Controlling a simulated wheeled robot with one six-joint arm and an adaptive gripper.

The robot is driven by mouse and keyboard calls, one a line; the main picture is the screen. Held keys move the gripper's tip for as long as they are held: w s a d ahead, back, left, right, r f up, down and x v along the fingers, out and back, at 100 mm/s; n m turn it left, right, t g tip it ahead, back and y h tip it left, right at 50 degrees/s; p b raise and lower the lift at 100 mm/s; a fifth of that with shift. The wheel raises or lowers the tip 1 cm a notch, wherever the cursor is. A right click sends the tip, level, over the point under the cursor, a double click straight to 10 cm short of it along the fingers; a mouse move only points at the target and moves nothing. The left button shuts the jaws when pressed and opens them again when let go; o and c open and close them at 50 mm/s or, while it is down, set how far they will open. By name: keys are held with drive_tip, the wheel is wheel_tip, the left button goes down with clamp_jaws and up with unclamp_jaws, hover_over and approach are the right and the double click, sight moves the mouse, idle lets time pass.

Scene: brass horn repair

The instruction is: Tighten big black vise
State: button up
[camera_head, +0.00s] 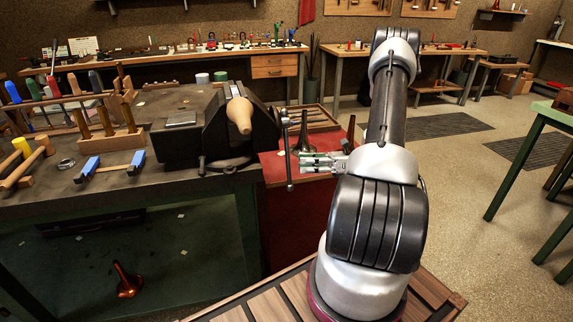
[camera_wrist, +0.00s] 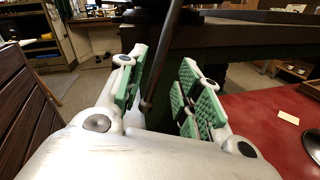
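The big black vise (camera_head: 205,135) is mounted on the right end of the dark workbench. A tan wooden cone-shaped piece (camera_head: 239,114) sits at its jaws. The vise's handle bar (camera_head: 287,150) hangs nearly upright at the vise's right end. My gripper (camera_head: 308,161) is beside the bar, pointing left at its lower half. In the wrist view my gripper (camera_wrist: 160,95) is open, with green pads on its fingers. The dark handle bar (camera_wrist: 160,65) with a rounded lower end passes between the fingers, with visible gaps on both sides.
The workbench (camera_head: 120,196) holds wooden racks, tools and a blue-ended clamp (camera_head: 107,165) left of the vise. A red-topped cabinet (camera_head: 275,168) stands behind the handle, with a dark cone-shaped object (camera_head: 348,134) on it. Open floor lies to the right.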

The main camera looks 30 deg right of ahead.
sight(288, 171)
drive_tip(key=x, duration=0.6)
drive_tip(key=shift+a, duration=0.2)
clamp_jaws()
